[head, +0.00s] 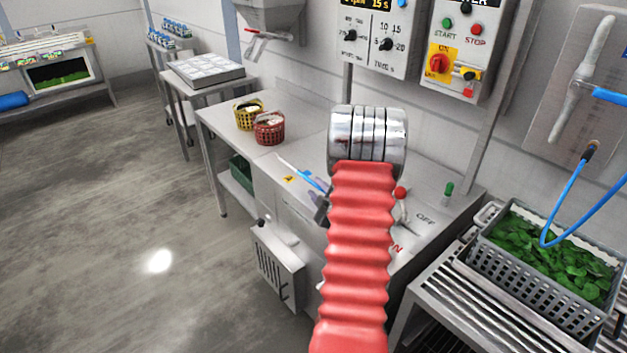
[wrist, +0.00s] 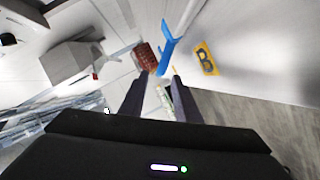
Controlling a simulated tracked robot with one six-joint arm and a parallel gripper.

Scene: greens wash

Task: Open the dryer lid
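A blue bar (head: 311,178), which looks like a handle, shows just left of my metal wrist in the head view, above the steel unit with the yellow letter label (head: 290,179). In the wrist view the blue bar (wrist: 168,45) stands just beyond my fingertips, with a yellow label (wrist: 206,58) to its right. My gripper (wrist: 156,80) has its two dark fingers apart, with a gap between them. The bar appears ahead of the fingers; I cannot tell if it touches one. My arm hides part of the unit, and I cannot make out the lid's edges.
A yellow basket (head: 249,114) and a red basket (head: 269,128) stand on the steel counter behind. A grey crate of greens (head: 510,288) sits on a slatted rack at the right. A control box (head: 463,45) hangs on the wall. The floor at the left is clear.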

